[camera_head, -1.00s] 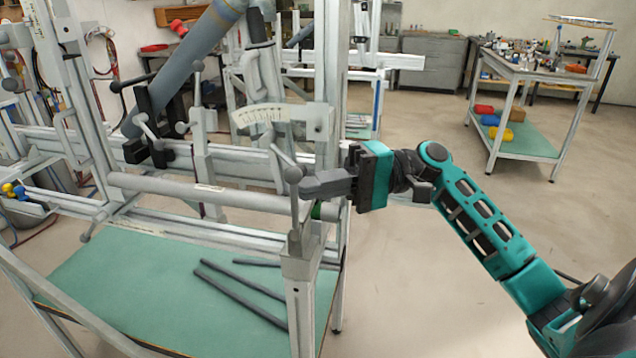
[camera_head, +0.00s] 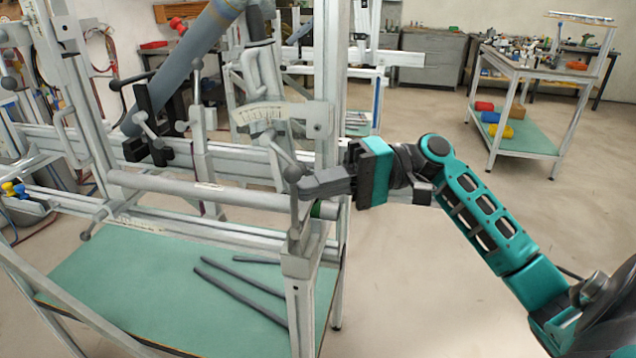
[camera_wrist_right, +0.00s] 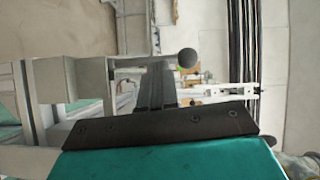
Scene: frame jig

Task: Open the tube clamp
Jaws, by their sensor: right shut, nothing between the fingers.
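A large blue-grey tube (camera_head: 190,60) slants through the frame in the head view. A black clamp piece (camera_head: 150,105) with ball-ended levers (camera_head: 148,128) sits against its lower part. Another lever with a grey ball knob (camera_head: 293,172) stands at the near right corner post, and a dark round knob shows in the right wrist view (camera_wrist_right: 187,58). My right gripper (camera_head: 304,188) is shut and empty, its fingertips right beside this corner lever. I cannot tell whether they touch it. Its fingers also show in the right wrist view (camera_wrist_right: 155,85). My left gripper is out of view.
A light horizontal tube (camera_head: 200,190) runs across the front of the frame to the corner post (camera_head: 300,260). Dark rods (camera_head: 240,285) lie on the green lower shelf (camera_head: 120,290). A trolley (camera_head: 530,140) stands at the back right, with clear floor before it.

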